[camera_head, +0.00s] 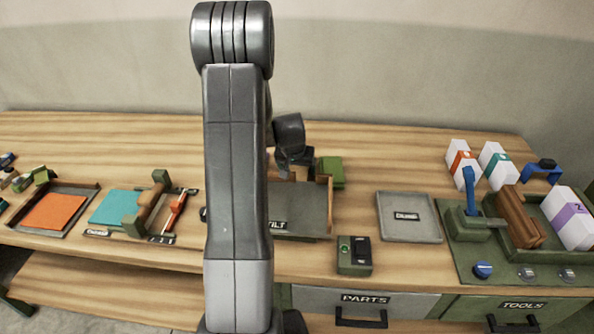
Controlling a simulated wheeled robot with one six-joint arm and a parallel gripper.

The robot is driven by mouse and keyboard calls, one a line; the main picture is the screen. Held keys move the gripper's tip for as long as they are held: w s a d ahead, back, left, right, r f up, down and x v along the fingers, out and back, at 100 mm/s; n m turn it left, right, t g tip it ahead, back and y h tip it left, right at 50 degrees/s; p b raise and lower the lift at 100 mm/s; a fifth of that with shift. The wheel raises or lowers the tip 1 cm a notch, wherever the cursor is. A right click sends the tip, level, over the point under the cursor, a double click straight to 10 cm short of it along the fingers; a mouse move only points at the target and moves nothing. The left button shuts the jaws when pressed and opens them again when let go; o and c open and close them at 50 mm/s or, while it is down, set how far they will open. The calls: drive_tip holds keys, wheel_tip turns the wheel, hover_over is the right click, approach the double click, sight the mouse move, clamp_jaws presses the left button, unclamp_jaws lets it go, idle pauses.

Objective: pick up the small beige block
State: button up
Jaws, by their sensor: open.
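My gripper (294,166) is a dark shape over the back of the tilt tray (298,224), just right of my own arm. It is open, but its fingertips are small and hard to make out, and I see nothing between them. I cannot pick out the small beige block with certainty. It may be hidden behind my arm or gripper. Some small pale pieces (6,176) lie at the far left edge, too small to identify.
A green block (330,172) stands close right of my gripper. A green box with a button (354,256) stands in front. A flat grey tray (409,238) lies right of it. White cartons (462,159) and a lever station (474,222) fill the right end. The back middle-right tabletop is clear.

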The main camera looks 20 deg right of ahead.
drive_tip(key=c, duration=1.1)
drive_tip(key=shift+c, duration=0.2)
drive_tip(key=shift+r, duration=0.1)
